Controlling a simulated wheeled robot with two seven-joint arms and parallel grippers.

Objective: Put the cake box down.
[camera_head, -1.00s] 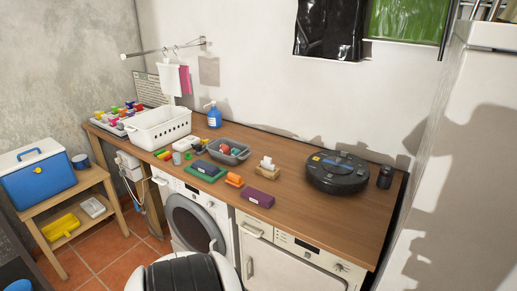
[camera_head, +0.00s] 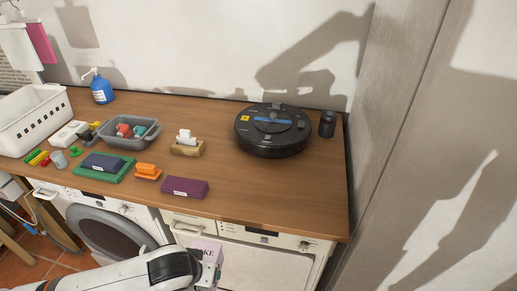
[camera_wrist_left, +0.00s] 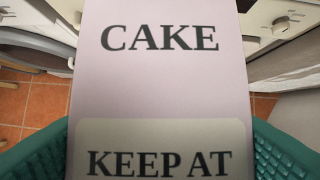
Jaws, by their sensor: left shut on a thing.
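The cake box (camera_head: 207,248) is a pale pinkish box, partly hidden by my left arm at the bottom of the head view. In the left wrist view the cake box (camera_wrist_left: 160,75) fills the middle, with "CAKE" and "KEEP AT" on its face. My left gripper (camera_head: 212,272) is shut on it, with green ribbed fingers on both sides in the left wrist view (camera_wrist_left: 160,150). The box is in front of the worktop's front edge, before the white machines. The wooden worktop (camera_head: 260,195) lies beyond it. My right gripper is not in view.
A purple box (camera_head: 184,187) lies near the front edge. A tissue holder (camera_head: 187,148), a black robot vacuum (camera_head: 272,132) and a dark cylinder (camera_head: 327,124) stand behind. A grey tray (camera_head: 128,134) is at left. The worktop's front right is clear.

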